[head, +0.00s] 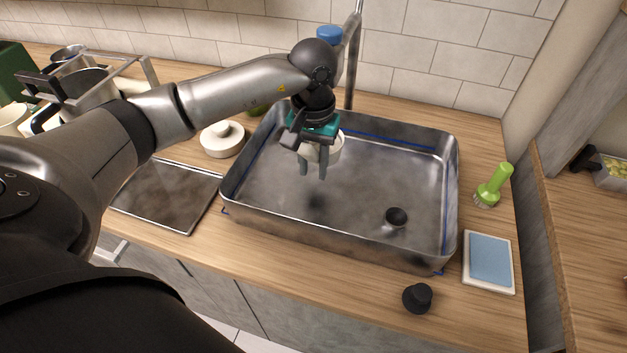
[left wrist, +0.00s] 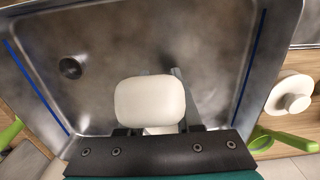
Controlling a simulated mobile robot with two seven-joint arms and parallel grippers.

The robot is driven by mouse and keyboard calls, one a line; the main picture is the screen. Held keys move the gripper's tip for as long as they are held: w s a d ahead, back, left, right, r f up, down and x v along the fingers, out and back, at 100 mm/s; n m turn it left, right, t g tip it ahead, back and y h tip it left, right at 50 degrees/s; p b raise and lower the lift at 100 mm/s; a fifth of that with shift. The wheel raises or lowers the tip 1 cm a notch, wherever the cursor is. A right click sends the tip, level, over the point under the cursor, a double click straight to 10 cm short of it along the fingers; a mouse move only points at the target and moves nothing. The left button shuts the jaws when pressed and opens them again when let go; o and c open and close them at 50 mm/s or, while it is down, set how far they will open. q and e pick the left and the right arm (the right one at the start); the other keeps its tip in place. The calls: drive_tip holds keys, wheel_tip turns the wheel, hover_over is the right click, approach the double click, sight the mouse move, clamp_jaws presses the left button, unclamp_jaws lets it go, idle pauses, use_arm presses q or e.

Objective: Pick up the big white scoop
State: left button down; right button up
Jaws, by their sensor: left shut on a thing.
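The big white scoop (left wrist: 150,102) is in my left gripper, seen close up in the left wrist view with its rounded white head toward the camera. In the head view the scoop (head: 334,148) shows as a white rounded shape partly hidden behind the fingers. My left gripper (head: 313,172) points down over the left half of the metal sink and is shut on the scoop. The scoop's handle is mostly hidden. My right gripper is not in view.
The metal sink (head: 453,190) has raised walls around the gripper. A white lidded dish (head: 222,138) stands to the left. A green brush (head: 493,185), a blue sponge (head: 490,259) and a black knob-like thing (head: 417,297) lie outside.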

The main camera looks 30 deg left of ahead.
use_arm(q)
wheel_tip(320, 180, up, 5)
drive_tip(key=shift+r, duration=0.2)
drive_tip(key=s+d+p, duration=0.4)
drive_tip(key=s+p, duration=0.2)
drive_tip(key=s, duration=1.1)
drive_tip(key=shift+s+d+f, duration=0.15)
drive_tip(key=shift+s+f, duration=0.1)
drive_tip(key=shift+f, duration=0.05)
